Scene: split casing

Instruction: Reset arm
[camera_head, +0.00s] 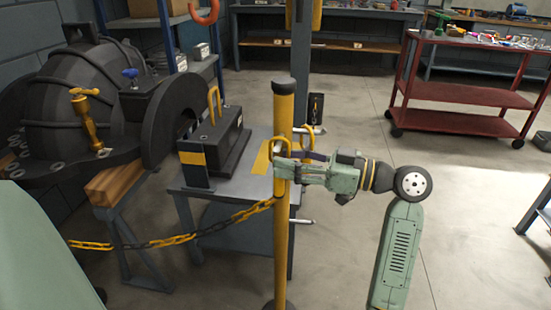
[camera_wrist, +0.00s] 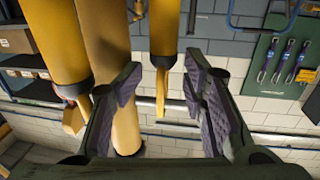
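My gripper (camera_head: 288,165) is at the upper part of a yellow post (camera_head: 282,225) in the head view, with my green arm reaching in from the right. From the head view I cannot tell whether it touches the post. In the wrist view my gripper (camera_wrist: 163,95) has its two dark, purple-padded fingers spread wide, with nothing held between them. A yellow post (camera_wrist: 112,40) and other yellow bars show close by, partly behind the left finger. The dark round casing (camera_head: 75,95) stands at the left in the head view, well away from my gripper.
A yellow and black chain (camera_head: 190,238) hangs from the post. Behind it, a grey table (camera_head: 215,195) bears a black block (camera_head: 215,145) with a yellow handle. A red cart (camera_head: 465,95) with tools stands at the back right. The floor at right is mostly clear.

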